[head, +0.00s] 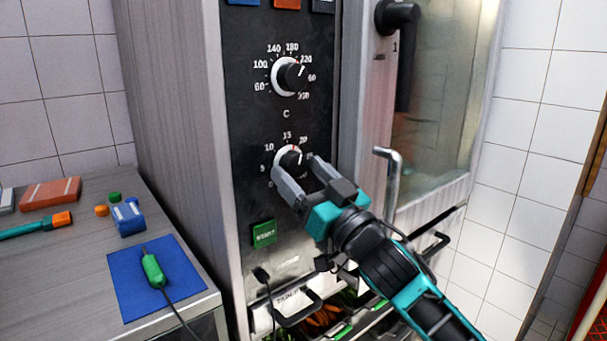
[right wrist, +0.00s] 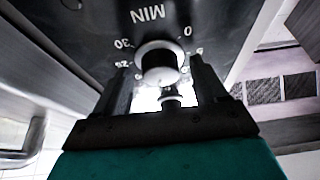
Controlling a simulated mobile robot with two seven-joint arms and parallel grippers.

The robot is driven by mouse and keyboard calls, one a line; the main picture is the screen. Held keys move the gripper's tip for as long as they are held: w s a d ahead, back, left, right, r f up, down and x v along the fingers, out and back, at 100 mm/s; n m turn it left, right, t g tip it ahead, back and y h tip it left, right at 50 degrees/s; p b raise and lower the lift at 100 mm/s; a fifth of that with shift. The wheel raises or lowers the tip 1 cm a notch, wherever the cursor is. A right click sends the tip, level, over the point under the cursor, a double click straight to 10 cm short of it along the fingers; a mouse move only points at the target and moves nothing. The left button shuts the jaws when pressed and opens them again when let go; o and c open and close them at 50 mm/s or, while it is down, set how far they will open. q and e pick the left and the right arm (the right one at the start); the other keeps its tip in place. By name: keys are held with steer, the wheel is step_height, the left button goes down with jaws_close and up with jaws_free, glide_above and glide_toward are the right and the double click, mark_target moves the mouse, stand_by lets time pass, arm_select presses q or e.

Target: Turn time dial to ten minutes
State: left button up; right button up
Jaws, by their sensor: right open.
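The time dial (head: 291,159) is a black and white knob on the black control panel, below the temperature dial (head: 289,76). Numbers such as 5, 10 and 15 ring it; its exact setting is too small to read. My right gripper (head: 297,165) is open at the dial, one finger on each side. In the right wrist view the time dial (right wrist: 158,62) shows between the spread fingers of the gripper (right wrist: 160,72), near their tips, under the upside-down word MIN. I cannot tell whether a finger touches it. My left gripper is out of view.
A green START button (head: 264,234) sits below the dial. A bent metal door handle (head: 390,172) stands out right of the panel, close to my right arm. An open drawer (head: 325,318) lies below. A table at left holds a blue mat (head: 130,298) with a corded green tool (head: 153,270).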

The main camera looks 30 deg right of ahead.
steer(key=shift+c, duration=0.4)
steer(key=c, duration=1)
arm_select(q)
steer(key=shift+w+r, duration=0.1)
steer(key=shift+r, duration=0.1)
